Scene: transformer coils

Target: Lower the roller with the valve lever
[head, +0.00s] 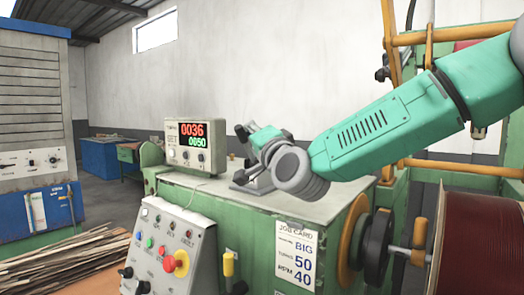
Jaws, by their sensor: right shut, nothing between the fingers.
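My right arm comes in from the right, and its gripper (244,131) is shut and empty, above the machine's grey top near the counter box. The wrist hides part of the top behind it. I cannot tell for sure which part is the valve lever. A small dark fitting (382,73) is on the yellow frame, and a yellow-handled lever (229,264) stands at the machine's front. My left gripper is not in view.
A counter box (186,144) reads 0036 and 0050. A sloped control panel (165,250) has a red knob. A job card (296,255) hangs on the front. A dark red wire coil (480,245) stands at right. Wood strips (60,265) lie at lower left.

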